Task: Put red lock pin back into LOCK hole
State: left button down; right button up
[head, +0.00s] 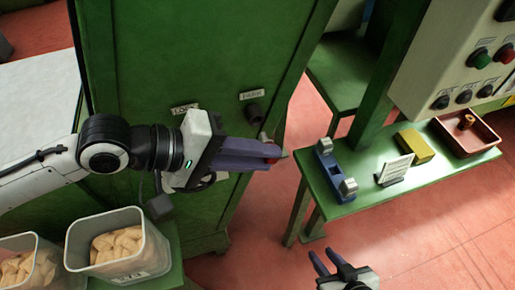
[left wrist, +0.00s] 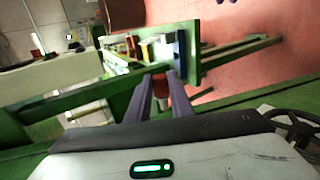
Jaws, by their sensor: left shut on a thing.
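My left gripper (head: 272,156) reaches in from the left with its purple fingers in front of the green machine panel. In the left wrist view something reddish (left wrist: 160,87) sits between the two fingers. The LOCK label (head: 185,108) is on the panel above my gripper's wrist. The LOCK hole is not visible; my gripper covers the area below the label. A second label, seemingly PARK (head: 252,95), has a dark socket (head: 255,114) below it. My right gripper (head: 325,260) is open and empty at the bottom.
A green bench (head: 320,190) at right carries a blue fixture (head: 329,168), a small sign (head: 396,170), a yellow box (head: 414,146) and a red tray (head: 484,139). A control box (head: 445,50) hangs above. Plastic bins (head: 73,245) of corks stand lower left. Red floor is open at lower right.

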pick_arm(q)
jog(key=shift+s, duration=0.15)
jog(key=shift+s+d, duration=0.3)
jog(key=shift+s, duration=0.6)
jog(key=shift+s+d, duration=0.3)
jog(key=shift+s, duration=0.6)
